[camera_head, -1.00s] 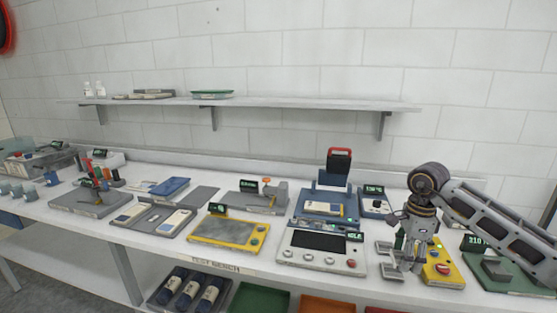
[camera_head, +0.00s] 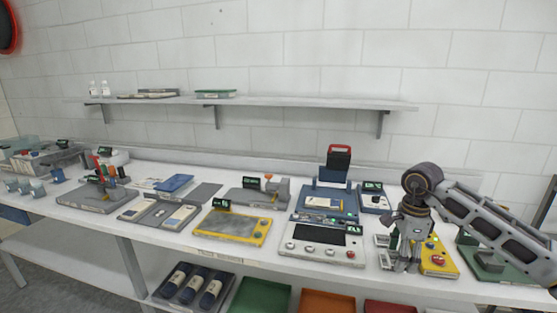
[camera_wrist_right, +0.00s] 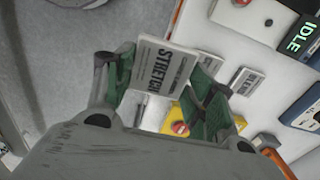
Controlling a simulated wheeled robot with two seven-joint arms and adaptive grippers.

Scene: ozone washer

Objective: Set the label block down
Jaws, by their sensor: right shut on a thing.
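The label block (camera_wrist_right: 160,72) is white with dark print that reads "STRETCH" in the right wrist view. My right gripper (camera_wrist_right: 166,82), with green finger pads, is shut on it, one pad at each side. In the head view my right gripper (camera_head: 402,262) points down low at the front right of the bench, between the console and a yellow box. The block is too small and covered there to make out, and I cannot tell whether it touches the bench. My left gripper is not in view.
The yellow box (camera_head: 438,258) with a red button stands close right of the gripper. The console (camera_head: 322,256) with knobs and an "IDLE" display stands left. A second small printed plate (camera_wrist_right: 244,80) lies nearby. A green fixture (camera_head: 490,262) is farther right. The bench front edge is close.

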